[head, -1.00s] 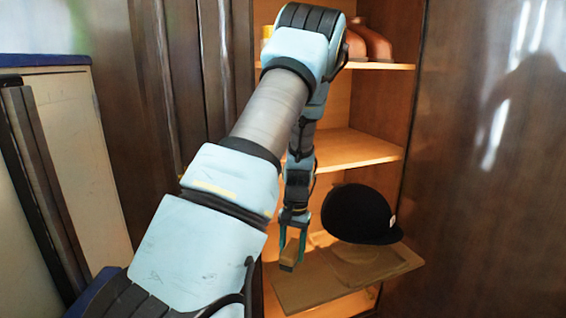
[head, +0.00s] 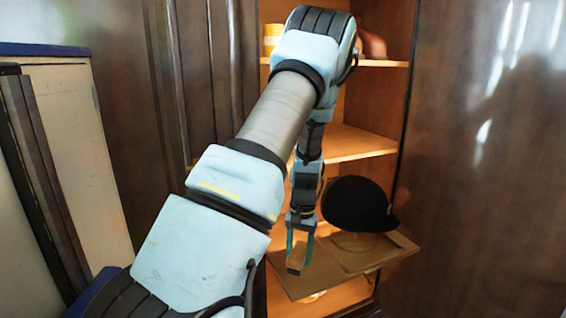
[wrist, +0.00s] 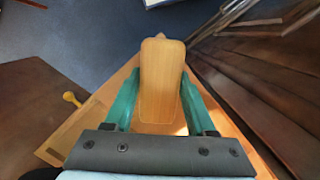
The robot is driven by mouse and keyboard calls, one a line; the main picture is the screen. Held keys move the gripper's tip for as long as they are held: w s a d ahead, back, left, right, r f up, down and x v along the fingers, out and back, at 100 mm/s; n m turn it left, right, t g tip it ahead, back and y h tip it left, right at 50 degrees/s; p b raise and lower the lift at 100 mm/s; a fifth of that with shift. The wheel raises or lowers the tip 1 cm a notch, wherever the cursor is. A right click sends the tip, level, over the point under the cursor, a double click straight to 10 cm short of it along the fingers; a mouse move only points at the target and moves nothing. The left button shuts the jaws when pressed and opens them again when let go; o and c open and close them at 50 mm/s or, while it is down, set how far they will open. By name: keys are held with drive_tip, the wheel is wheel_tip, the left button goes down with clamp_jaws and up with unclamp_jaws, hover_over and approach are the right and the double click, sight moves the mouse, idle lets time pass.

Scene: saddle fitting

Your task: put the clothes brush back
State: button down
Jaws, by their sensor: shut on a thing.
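The clothes brush (head: 295,267) has a pale wooden back. In the wrist view the brush (wrist: 163,80) stands between the two green fingers, its long rounded back facing the camera. My gripper (head: 299,256) is shut on it, over the left part of a low wooden pull-out shelf (head: 302,286) in the open cabinet. I cannot tell whether the brush touches the shelf. Its bristles are hidden.
A black cap-like hat (head: 357,204) sits on a stand on the shelf's right part, close to my gripper. A middle shelf (head: 362,144) above is bare where visible. Brown shoes (head: 373,45) are above that. A yellow knob (wrist: 72,97) shows in the wrist view.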

drive_tip(key=shift+s+d+f, duration=0.2)
drive_tip(key=shift+s+d, duration=0.25)
drive_tip(key=shift+s+a+f, duration=0.1)
drive_tip(key=shift+f, duration=0.05)
drive_tip(key=s+a+f+n+b, duration=0.1)
drive_tip(key=a+f+n+b, duration=0.1)
drive_tip(key=a+f, duration=0.2)
drive_tip(key=s+a+f+n+b, duration=0.2)
drive_tip(key=a+f, duration=0.2)
drive_tip(key=a, duration=0.7)
drive_tip(key=shift+a+f+h, duration=0.15)
drive_tip(key=shift+f+h, duration=0.15)
drive_tip(key=shift+f, duration=0.1)
drive_tip(key=shift+w+r, duration=0.1)
